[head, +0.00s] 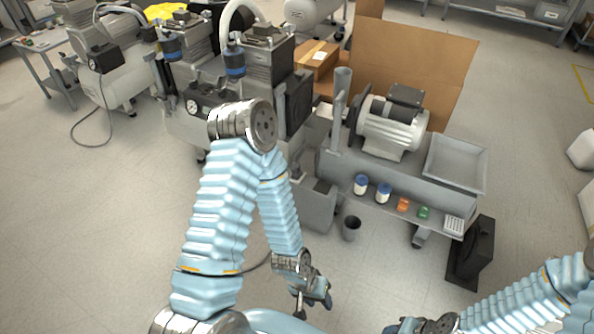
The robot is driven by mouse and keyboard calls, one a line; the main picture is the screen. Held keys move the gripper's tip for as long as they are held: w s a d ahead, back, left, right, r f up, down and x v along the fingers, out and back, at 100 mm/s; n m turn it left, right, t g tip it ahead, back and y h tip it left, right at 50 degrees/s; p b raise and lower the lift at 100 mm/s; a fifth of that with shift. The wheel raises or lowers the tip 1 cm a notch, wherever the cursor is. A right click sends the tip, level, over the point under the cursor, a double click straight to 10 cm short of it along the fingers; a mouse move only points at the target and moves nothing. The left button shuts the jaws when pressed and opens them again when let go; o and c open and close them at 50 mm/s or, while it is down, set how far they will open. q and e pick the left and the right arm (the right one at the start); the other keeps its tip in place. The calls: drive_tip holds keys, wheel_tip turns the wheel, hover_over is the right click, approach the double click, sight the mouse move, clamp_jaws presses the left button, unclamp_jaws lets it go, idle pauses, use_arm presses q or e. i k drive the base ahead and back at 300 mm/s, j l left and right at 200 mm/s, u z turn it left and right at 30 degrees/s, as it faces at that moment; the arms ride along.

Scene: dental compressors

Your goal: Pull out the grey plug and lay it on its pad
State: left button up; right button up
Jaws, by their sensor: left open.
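I cannot pick out the grey plug or its pad; they are too small to tell or hidden.
The cart carries a motor (392,125), a tray (456,164), blue-capped jars (361,184), orange and green pieces (402,204) and a white perforated block (454,225). Compressors (190,125) stand left.

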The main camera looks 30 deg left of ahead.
sight(295, 167)
drive_tip(key=j+z, duration=0.25)
drive_tip(key=j, duration=0.3)
drive_tip(key=j+z, duration=0.25)
drive_tip(key=j, duration=0.3)
drive_tip(key=k+j+z, duration=0.25)
drive_tip(key=j, duration=0.25)
drive_tip(key=j+z, duration=0.2)
drive_tip(key=j, duration=0.35)
